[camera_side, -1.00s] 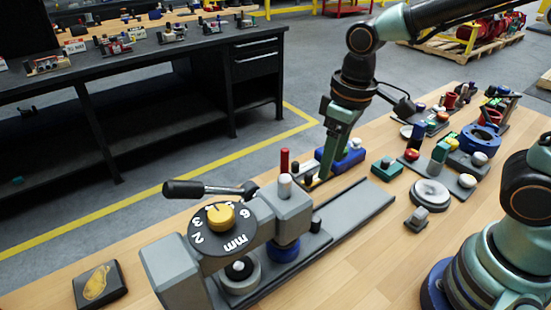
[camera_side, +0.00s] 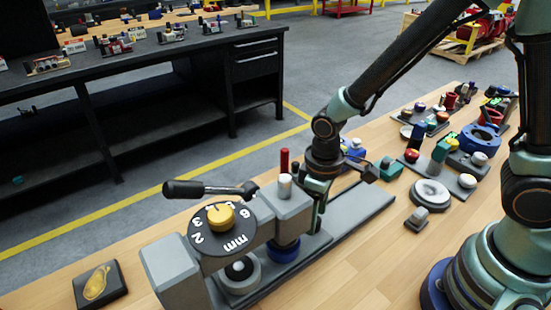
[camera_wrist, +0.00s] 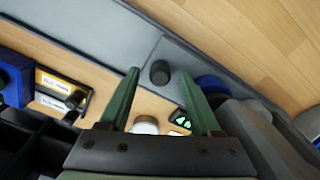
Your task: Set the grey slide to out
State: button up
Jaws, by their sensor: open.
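The grey slide (camera_side: 352,212) is a long flat grey strip running from the grey clamp-like fixture towards the back right. In the wrist view the grey strip (camera_wrist: 190,75) carries a short black knob (camera_wrist: 160,72). My gripper (camera_side: 318,224) is low over the strip, just right of the fixture's grey block (camera_side: 283,203). In the wrist view my gripper (camera_wrist: 160,74) is open, with its two green fingers on either side of the knob and nothing clamped. I cannot tell whether the fingertips reach down to the knob's height. In the side view my gripper hides the knob.
Blue-based parts stand behind my gripper. A round white-grey disc (camera_side: 430,194) lies to the right.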

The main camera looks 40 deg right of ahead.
jog(key=shift+f, duration=0.9)
grip_shut()
jog(key=shift+r, duration=0.1)
dwell(0.8)
